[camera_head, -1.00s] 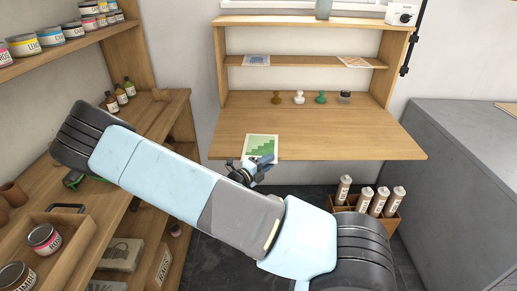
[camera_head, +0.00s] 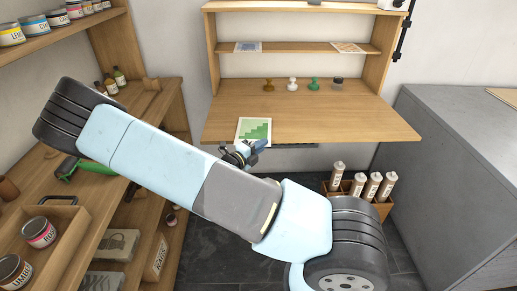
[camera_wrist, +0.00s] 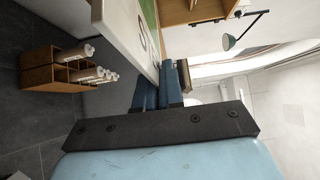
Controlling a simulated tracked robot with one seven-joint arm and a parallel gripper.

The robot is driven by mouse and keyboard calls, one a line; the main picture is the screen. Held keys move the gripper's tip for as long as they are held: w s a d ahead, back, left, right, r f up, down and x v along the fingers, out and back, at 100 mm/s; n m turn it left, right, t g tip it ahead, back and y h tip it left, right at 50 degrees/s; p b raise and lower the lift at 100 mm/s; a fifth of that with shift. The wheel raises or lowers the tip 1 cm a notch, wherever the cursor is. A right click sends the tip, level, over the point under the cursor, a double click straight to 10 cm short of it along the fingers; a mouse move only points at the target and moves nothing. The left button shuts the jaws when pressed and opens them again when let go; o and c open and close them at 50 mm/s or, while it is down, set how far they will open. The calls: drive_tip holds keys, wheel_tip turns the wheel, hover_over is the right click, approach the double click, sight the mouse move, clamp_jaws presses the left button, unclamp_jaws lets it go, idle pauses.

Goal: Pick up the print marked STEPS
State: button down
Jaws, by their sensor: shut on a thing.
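The print (camera_head: 254,129) is a white sheet with a green stair-step picture. It shows at the front edge of the wooden desk (camera_head: 330,126); I cannot tell whether it touches the desktop. My gripper (camera_head: 259,146) is shut on the print's near edge. In the wrist view, the sheet (camera_wrist: 122,28) runs up from between the blue fingers (camera_wrist: 160,80), with part of its green picture and dark marks visible. Most of its face is out of that view.
Several stamps stand at the back of the desk, including a green one (camera_head: 314,84). Two other sheets lie on the shelf above, one blue (camera_head: 248,47). A crate of tubes (camera_head: 378,207) stands on the floor at right. A shelf unit with cans is at left; a grey cabinet (camera_head: 450,150) is at right.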

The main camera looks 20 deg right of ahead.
drive_tip(key=s+a+r, duration=0.6)
drive_tip(key=s+r, duration=0.4)
drive_tip(key=s, duration=0.2)
drive_tip(key=shift+s+r, duration=0.35)
drive_tip(key=shift+r, duration=0.05)
